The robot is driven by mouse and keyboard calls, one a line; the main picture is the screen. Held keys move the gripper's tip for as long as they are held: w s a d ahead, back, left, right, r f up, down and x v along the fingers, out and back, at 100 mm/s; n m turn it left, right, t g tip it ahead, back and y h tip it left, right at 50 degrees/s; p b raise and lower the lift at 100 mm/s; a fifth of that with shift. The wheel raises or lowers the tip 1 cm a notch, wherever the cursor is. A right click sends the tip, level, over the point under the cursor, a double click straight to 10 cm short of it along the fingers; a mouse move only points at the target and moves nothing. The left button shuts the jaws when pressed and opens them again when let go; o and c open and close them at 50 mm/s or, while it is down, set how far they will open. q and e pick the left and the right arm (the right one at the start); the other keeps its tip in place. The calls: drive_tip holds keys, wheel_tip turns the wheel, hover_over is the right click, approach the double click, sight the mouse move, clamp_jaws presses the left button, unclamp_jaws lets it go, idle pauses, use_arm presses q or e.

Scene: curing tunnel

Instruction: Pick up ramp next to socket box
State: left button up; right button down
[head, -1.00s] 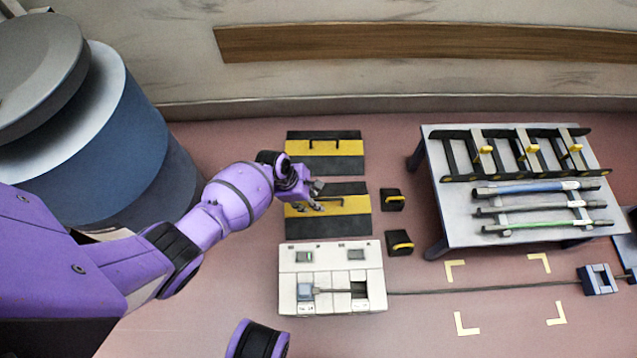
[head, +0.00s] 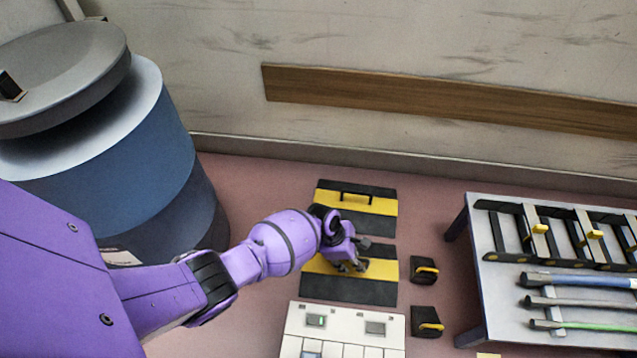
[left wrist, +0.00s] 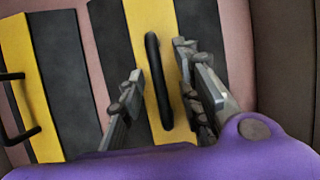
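The ramp next to the socket box (head: 360,290) is a flat black plate with a yellow band, lying on the floor just behind the white socket box (head: 345,324). My left gripper (head: 352,266) is over this ramp and hides part of it. In the left wrist view, my left gripper (left wrist: 160,70) is open, with one finger on each side of the ramp's black handle (left wrist: 153,85). Gaps show between the handle and the fingers. The ramp's black surface (left wrist: 110,45) shows beside them. My right gripper is in neither current view.
A second striped ramp (head: 375,190) lies behind, also in the left wrist view (left wrist: 20,65). Two small black blocks with yellow handles (head: 424,270) (head: 427,321) stand to the right. A table (head: 490,300) with rods and racks is further right. A blue drum (head: 130,175) stands left.

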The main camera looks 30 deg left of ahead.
use_arm(q)
drive_tip(key=shift+w+r, duration=0.2)
drive_tip(key=shift+r, duration=0.05)
clamp_jaws()
drive_tip(key=shift+w+d+r, duration=0.1)
drive_tip(key=shift+w, duration=0.05)
